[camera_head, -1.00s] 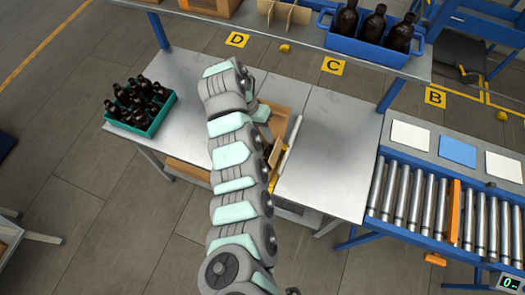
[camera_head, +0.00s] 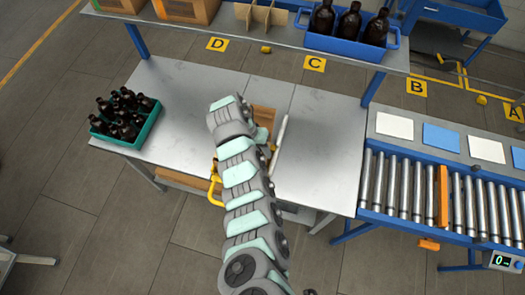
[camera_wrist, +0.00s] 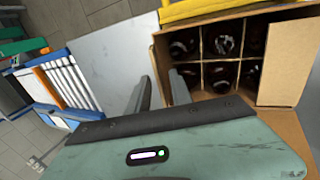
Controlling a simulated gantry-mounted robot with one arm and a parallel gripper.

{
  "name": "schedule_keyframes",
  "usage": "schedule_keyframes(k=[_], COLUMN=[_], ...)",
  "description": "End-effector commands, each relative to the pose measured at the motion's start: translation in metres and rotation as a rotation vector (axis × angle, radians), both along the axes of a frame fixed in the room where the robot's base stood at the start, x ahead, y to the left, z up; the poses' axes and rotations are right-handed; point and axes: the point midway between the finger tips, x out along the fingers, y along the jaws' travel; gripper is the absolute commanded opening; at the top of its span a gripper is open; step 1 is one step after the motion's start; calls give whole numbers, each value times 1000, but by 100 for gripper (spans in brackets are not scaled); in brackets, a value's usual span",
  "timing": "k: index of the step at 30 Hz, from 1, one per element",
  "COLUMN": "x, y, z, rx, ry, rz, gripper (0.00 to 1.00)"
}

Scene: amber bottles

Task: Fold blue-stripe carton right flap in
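A brown carton (camera_wrist: 205,32) fills the upper right of the wrist view. Its divider cells hold several dark bottles (camera_wrist: 222,45). One flap (camera_wrist: 285,62) stands out at its right side in that view, and brown cardboard (camera_wrist: 288,125) extends below. No blue stripe is visible. My gripper (camera_wrist: 160,88) has its two fingers apart at the carton's left wall, one over the table and one by the cells. A thin cardboard edge shows between them; contact cannot be told. In the head view my arm hides most of the carton (camera_head: 264,115).
The grey table (camera_head: 325,130) is clear to the right of the carton. A teal crate of bottles (camera_head: 128,140) stands at left. A roller conveyor (camera_head: 410,190) is at right. A shelf above holds a blue crate (camera_head: 345,44). A yellow object (camera_wrist: 225,8) lies beside the carton.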

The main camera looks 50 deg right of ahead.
Motion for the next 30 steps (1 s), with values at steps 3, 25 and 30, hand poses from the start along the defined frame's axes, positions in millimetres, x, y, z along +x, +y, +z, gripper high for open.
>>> schedule_keyframes(k=[3,25,30], x=[-2,-2,-2], y=[0,0,0], z=[-3,-3,-3], rx=[1,0,0], ry=[2,1,1], rz=[-1,0,0], gripper=[26,0,0])
